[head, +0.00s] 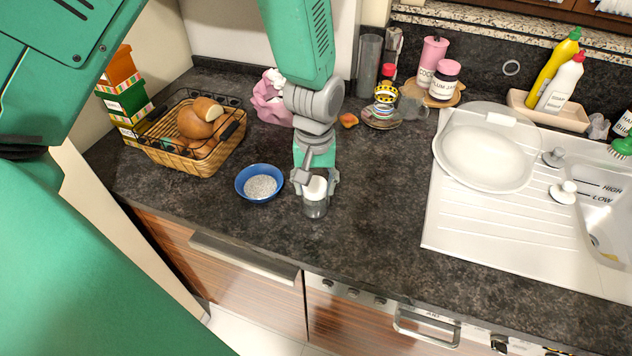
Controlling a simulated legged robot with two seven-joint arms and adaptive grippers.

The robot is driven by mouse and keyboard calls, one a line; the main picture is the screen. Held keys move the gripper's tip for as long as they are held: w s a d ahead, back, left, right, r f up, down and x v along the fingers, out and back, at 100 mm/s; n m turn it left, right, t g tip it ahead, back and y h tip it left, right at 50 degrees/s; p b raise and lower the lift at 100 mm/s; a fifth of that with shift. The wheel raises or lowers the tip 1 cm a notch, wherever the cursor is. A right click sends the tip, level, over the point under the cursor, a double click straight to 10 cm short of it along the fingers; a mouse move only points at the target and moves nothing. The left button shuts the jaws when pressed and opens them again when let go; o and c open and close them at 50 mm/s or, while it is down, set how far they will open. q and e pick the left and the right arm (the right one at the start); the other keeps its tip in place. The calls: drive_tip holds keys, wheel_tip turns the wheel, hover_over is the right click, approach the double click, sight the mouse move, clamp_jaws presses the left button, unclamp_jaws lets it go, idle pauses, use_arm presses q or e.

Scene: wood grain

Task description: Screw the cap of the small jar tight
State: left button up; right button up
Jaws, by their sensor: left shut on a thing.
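The small jar (316,209) has a clear glass body and stands upright on the dark counter, near its front edge. Its white cap (316,187) sits on top. My left gripper (315,185) points down over the jar, with a finger on either side of the cap, shut on it. Whether the cap sits fully down on the rim cannot be told, and part of the cap is hidden by the gripper. My right gripper is not in view.
A blue bowl of white grains (261,184) stands just left of the jar. A bread basket (191,137) is further left. A white oval dish (486,152) lies on the sink drainer (470,225) at right. Counter right of the jar is clear.

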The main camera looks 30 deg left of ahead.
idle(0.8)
use_arm(q)
drive_tip(key=shift+p, duration=0.35)
drive_tip(key=shift+s+m+p, duration=0.1)
drive_tip(key=shift+m+p, duration=0.45)
drive_tip(key=shift+m, duration=0.45)
drive_tip(key=shift+f+m, duration=0.1)
drive_tip(key=shift+m, duration=0.7)
drive_tip(key=shift+m+p, duration=0.8)
drive_tip(key=shift+m, duration=0.3)
drive_tip(key=shift+a+m, duration=0.1)
drive_tip(key=shift+m, duration=0.5)
